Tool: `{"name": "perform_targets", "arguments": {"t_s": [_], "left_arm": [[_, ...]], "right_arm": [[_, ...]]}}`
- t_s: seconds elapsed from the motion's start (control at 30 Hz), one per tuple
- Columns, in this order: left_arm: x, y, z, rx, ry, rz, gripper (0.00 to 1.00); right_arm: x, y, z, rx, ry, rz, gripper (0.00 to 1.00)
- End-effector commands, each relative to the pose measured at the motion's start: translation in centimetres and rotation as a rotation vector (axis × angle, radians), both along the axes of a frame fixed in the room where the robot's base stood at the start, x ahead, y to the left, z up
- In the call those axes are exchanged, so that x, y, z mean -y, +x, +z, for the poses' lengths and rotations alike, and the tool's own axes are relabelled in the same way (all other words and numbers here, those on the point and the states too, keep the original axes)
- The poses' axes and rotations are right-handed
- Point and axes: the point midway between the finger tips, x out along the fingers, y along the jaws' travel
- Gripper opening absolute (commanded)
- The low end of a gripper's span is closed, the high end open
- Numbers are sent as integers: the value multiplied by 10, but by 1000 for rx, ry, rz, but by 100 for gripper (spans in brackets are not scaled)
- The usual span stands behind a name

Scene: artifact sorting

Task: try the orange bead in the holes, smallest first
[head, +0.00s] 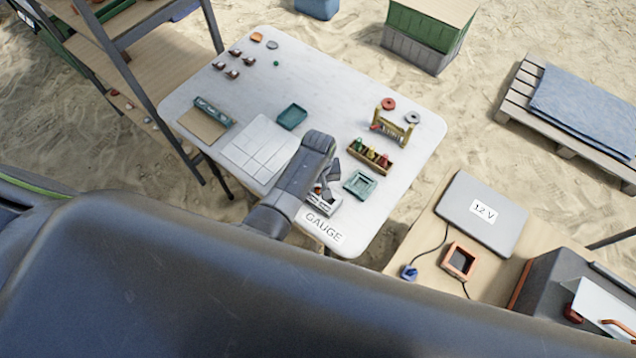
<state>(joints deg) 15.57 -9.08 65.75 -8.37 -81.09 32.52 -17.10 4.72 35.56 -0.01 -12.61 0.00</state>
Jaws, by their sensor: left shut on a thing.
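My left gripper (322,190) reaches in over the front of the white table, just above the gauge block (324,209). The block sits beside the white "GAUGE" label (323,228). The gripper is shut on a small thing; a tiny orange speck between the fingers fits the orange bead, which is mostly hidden. The arm and fingers cover much of the block, so its holes cannot be made out, nor whether the bead touches it. My right gripper is not in view.
A green square tray (360,185) lies just right of the gauge. Behind it are a wooden rack with coloured pieces (371,155) and a yellow stand (394,127). A white grid sheet (258,148) and another green tray (292,117) lie left and behind.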

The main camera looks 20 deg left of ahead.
Motion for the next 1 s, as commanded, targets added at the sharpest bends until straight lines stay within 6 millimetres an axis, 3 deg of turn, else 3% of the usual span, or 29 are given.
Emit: {"name": "perform_targets", "arguments": {"t_s": [1.0], "left_arm": [[0,0,0,1,0,0,5]], "right_arm": [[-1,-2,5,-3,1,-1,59]]}}
